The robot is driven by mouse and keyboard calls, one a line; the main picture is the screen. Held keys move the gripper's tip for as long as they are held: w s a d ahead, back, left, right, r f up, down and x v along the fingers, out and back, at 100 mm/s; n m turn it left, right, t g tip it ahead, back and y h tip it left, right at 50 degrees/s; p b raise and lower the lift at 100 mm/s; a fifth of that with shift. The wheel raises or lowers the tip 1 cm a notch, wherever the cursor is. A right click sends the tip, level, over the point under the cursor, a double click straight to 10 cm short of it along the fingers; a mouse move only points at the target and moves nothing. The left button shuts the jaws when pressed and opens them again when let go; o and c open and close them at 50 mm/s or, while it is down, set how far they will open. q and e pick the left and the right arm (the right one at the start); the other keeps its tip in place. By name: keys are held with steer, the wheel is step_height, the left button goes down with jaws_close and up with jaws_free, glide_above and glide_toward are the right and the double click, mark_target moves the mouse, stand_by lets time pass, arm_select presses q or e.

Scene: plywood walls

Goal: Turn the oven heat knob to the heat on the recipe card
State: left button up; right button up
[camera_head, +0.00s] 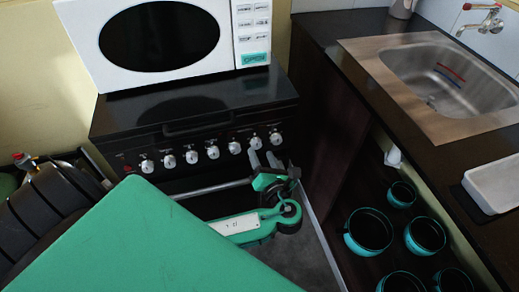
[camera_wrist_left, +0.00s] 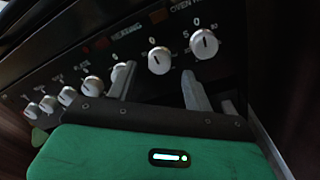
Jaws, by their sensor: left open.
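The oven heat knob (camera_wrist_left: 205,44) is the rightmost white knob in the left wrist view, under a partly cut-off "OVEN" label. A short dark mark shows on its face, but I cannot read its setting for sure. In the head view it is the right end knob (camera_head: 275,138) on the black oven front (camera_head: 180,178). My left gripper (camera_head: 262,154) is open and empty just in front of the right end of the knob row. In the left wrist view its fingers (camera_wrist_left: 158,76) lie below the two rightmost knobs, apart from the oven heat knob. I see no recipe card. My right gripper is out of view.
Several more white knobs (camera_head: 191,157) run leftward. A white microwave (camera_head: 90,60) stands on the oven. At the right is a dark counter (camera_head: 320,38) with a steel sink (camera_head: 425,85); several dark pots with teal rims (camera_head: 368,231) sit below it. A metal oven handle (camera_head: 205,188) runs below the knobs.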

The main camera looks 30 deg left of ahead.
mark_target(258, 146)
arm_select(q)
steer(key=shift+x, duration=1.2)
steer(key=shift+w+a, duration=0.3)
steer(key=shift+a, duration=0.1)
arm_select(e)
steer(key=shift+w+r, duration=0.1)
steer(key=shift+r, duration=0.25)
arm_select(q)
steer(key=c, duration=1)
